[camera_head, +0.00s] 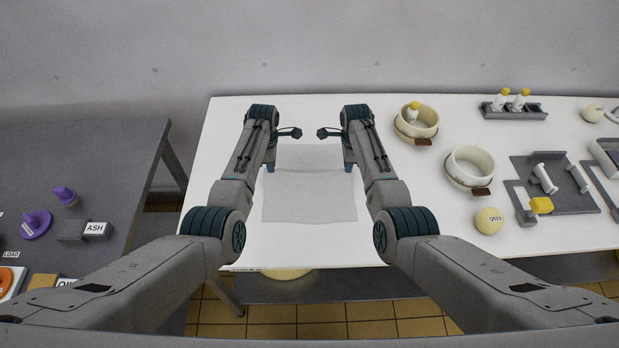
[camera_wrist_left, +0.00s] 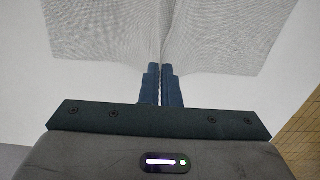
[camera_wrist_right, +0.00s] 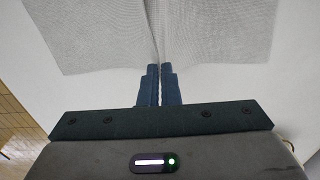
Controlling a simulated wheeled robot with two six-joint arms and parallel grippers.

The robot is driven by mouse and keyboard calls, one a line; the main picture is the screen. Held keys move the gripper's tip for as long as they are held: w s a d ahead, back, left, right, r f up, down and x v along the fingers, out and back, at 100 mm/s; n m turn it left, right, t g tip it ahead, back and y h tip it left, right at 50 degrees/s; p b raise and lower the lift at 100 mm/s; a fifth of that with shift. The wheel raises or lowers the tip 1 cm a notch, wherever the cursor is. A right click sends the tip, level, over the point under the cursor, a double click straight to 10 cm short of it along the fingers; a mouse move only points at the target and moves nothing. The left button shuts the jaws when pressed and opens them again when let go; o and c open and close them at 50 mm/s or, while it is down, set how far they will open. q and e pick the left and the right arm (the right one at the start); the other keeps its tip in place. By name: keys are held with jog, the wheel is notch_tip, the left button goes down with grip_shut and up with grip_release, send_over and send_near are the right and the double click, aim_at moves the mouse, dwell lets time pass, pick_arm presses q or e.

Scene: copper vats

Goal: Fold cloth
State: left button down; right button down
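A pale grey cloth (camera_head: 309,197) lies on the white table between my two arms, with a crosswise line at the height of the fingertips. It fills the top of the left wrist view (camera_wrist_left: 100,35) and of the right wrist view (camera_wrist_right: 100,35). My left gripper (camera_head: 270,168) is at the cloth's left side, its fingers (camera_wrist_left: 162,72) shut with gathered cloth running into them. My right gripper (camera_head: 349,167) is at the right side, its fingers (camera_wrist_right: 159,72) also shut on gathered cloth. The gripped bits are hidden between the fingers.
Right of the arms on the white table (camera_head: 420,245) stand two cream pots (camera_head: 424,115) (camera_head: 472,163), a yellow ball (camera_head: 489,221), a bottle rack (camera_head: 514,111) and a grey tray (camera_head: 575,200). A dark table (camera_head: 110,150) stands left, across a gap.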

jog(key=shift+r, duration=0.1)
